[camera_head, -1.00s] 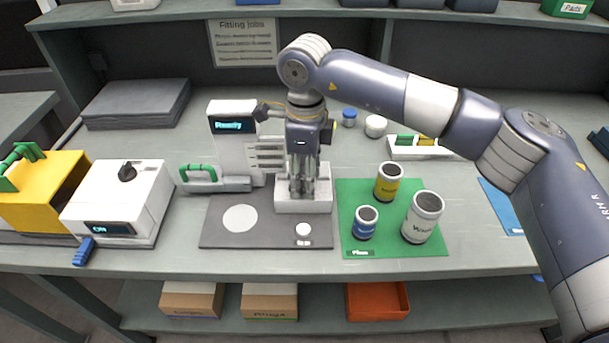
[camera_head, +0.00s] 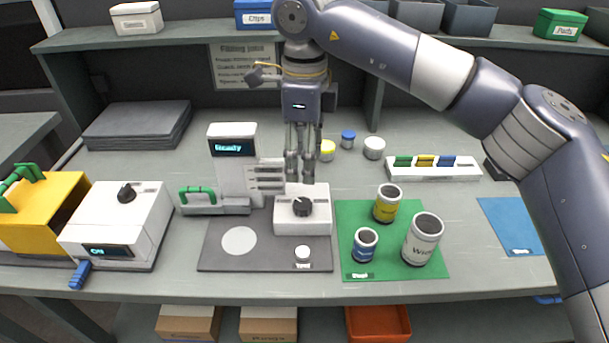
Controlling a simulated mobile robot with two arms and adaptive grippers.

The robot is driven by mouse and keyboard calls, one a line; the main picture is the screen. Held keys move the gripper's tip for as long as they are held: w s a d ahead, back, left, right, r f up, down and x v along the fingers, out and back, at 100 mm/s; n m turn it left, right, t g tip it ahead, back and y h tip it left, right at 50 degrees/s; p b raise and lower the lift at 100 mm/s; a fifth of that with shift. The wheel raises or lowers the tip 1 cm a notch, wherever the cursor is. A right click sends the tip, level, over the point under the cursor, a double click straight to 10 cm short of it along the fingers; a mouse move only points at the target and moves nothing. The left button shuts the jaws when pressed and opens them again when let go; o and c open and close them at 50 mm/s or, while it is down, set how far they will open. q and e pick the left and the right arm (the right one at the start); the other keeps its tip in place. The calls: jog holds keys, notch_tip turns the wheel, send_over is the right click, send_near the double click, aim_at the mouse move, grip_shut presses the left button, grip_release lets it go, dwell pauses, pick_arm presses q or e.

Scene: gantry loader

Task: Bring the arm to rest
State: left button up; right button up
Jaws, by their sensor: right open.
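My right gripper (camera_head: 300,178) hangs pointing down, with its fingers open and nothing between them. It is above and behind the white block with a black knob (camera_head: 302,207), apart from the knob as far as I can tell. My right arm reaches in from the right edge and arches over the back of the bench. My left gripper is not in view.
A machine with a "Ready" display (camera_head: 234,150) stands just left of the gripper. A green mat (camera_head: 400,264) holds yellow, blue and white cans. Small jars (camera_head: 374,148) stand behind. A shelf (camera_head: 200,34) runs along the back. A blue mat (camera_head: 512,228) at right is bare.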

jog(key=shift+r, duration=0.65)
